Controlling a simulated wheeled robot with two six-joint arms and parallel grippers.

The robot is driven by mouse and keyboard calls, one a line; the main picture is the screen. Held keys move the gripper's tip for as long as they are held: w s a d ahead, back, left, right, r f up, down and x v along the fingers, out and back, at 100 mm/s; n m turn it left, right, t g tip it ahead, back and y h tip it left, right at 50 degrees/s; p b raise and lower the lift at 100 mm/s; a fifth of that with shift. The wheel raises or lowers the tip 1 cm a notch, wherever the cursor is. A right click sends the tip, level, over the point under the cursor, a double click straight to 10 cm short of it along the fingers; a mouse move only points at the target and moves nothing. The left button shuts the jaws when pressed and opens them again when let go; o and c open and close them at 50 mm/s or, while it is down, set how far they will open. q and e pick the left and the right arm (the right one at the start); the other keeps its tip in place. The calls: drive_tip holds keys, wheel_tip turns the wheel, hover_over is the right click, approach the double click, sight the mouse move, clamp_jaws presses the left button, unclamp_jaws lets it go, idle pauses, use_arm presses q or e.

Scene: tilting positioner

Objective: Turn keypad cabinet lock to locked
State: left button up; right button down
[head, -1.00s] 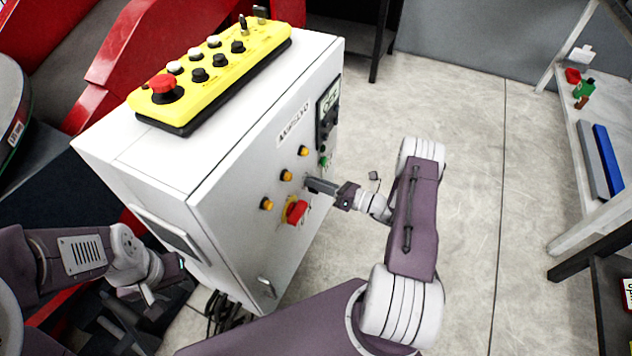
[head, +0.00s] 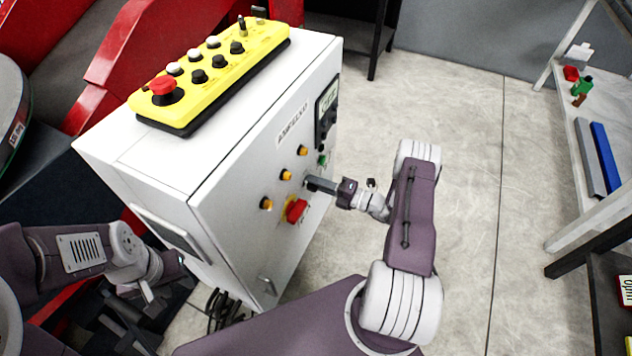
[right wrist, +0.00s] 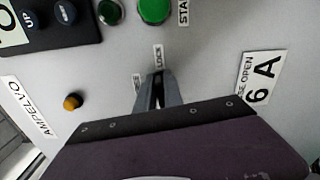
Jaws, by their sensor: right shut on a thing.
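The control cabinet (head: 245,215) is a white box with a panel of buttons facing right. My right gripper (head: 309,183) reaches this panel from the right, between the red knob (head: 297,210) and the green button (head: 323,160). In the right wrist view, its fingers (right wrist: 158,90) are closed together against the panel, just below a label reading LOCK (right wrist: 158,57).
A yellow pendant (head: 215,75) with a red button lies on the cabinet top. Amber lamps (head: 286,175) sit beside my right gripper. A keypad and display unit (head: 328,110) is mounted higher up. The floor right of the cabinet is clear up to the shelf (head: 590,205).

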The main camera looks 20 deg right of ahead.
drive_tip(key=shift+f+m, duration=0.15)
drive_tip(key=shift+m, duration=0.55)
drive_tip(key=c, duration=1.5)
unclamp_jaws()
drive_tip(key=shift+o, duration=0.2)
drive_tip(key=p+v, duration=0.1)
drive_tip(key=v, duration=0.8)
